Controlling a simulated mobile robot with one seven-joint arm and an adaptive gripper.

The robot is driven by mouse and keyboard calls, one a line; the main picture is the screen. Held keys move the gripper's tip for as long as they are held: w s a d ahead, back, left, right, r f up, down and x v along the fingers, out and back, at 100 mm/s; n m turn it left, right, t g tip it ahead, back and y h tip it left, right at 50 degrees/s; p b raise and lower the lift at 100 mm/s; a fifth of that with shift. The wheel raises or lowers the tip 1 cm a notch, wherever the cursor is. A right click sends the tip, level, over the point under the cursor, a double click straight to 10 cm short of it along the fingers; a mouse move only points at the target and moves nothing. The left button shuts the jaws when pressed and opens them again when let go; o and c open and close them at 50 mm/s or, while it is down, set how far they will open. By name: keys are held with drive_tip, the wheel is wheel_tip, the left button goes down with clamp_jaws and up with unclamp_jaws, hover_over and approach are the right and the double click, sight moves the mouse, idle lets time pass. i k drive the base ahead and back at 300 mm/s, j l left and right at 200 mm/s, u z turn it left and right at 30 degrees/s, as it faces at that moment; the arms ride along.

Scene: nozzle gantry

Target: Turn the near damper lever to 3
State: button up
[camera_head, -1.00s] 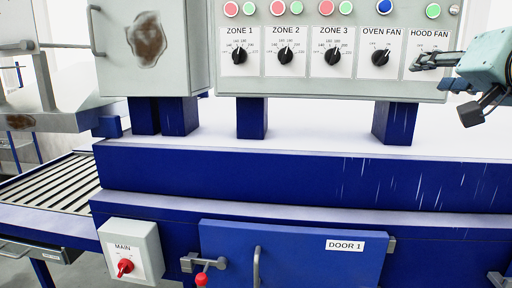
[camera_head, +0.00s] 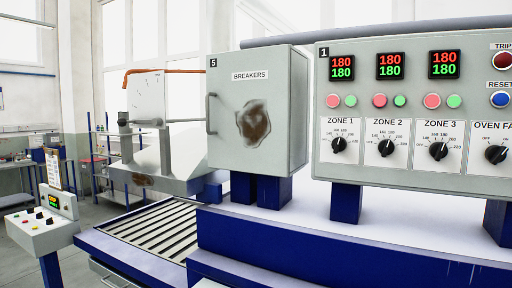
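I see no lever marked as a damper and no scale for one that I can make out. An orange bar (camera_head: 165,71) with a bent left end runs above a pale grey panel (camera_head: 146,98) at the left, beyond the breaker cabinet. I cannot tell whether it is a lever. A dark handle (camera_head: 140,122) sticks out below it, over the conveyor's hood (camera_head: 150,165). My gripper is not in view.
A grey breaker cabinet (camera_head: 285,110) and a control panel (camera_head: 360,170) with several dials stand on the blue oven body (camera_head: 320,250). A roller conveyor (camera_head: 160,232) runs left.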

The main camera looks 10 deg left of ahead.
sight(122, 122)
drive_tip(key=u, duration=1.4)
drive_tip(key=i+j+u, duration=0.15)
drive_tip(key=i, duration=0.2)
drive_tip(key=i+j+u, duration=0.1)
drive_tip(key=i, duration=0.25)
